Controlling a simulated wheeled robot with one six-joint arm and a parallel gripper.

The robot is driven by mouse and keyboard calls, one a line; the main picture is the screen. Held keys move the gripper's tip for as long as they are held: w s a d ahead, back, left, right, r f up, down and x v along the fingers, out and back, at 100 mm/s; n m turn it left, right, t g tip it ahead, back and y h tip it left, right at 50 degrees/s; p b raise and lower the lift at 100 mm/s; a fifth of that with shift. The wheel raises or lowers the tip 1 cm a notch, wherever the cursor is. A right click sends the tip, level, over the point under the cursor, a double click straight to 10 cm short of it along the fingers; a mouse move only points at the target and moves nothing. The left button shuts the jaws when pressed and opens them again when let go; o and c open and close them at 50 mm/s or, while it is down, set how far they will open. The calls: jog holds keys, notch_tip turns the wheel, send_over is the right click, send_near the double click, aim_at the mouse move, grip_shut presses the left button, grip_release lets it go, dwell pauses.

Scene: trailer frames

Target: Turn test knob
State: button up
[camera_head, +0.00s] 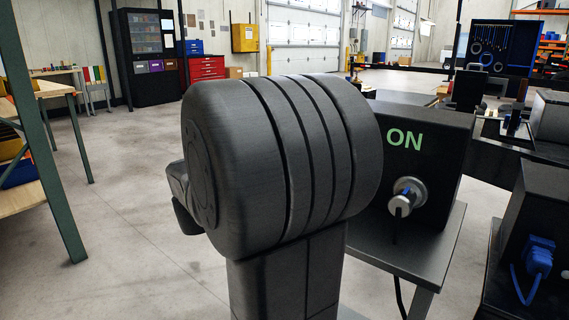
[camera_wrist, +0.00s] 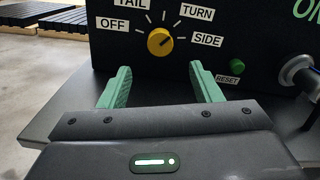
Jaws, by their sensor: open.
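The test knob (camera_wrist: 160,41) is a round yellow dial with a dark pointer mark on a black panel (camera_wrist: 240,55). Labels OFF, TAIL, TURN and SIDE surround it, and its pointer leans toward the upper right. My gripper (camera_wrist: 159,82) has green fingers, open and empty, one on each side below the knob. The fingertips are apart from the knob in the picture; the exact depth gap is unclear. In the head view the black box (camera_head: 432,135) shows a green ON, but my arm hides the knob and the gripper.
A green RESET button (camera_wrist: 237,66) sits right of the knob. A silver round connector (camera_wrist: 297,75) sticks out farther right; it also shows in the head view (camera_head: 407,196). The box stands on a grey table (camera_head: 430,255). A blue plug (camera_head: 538,256) is at the right.

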jog(key=shift+v, duration=1.9)
jog(key=b+x, duration=0.2)
jog(key=x, duration=1.2)
jog(key=shift+s+a, duration=0.1)
jog(key=shift+s, duration=0.05)
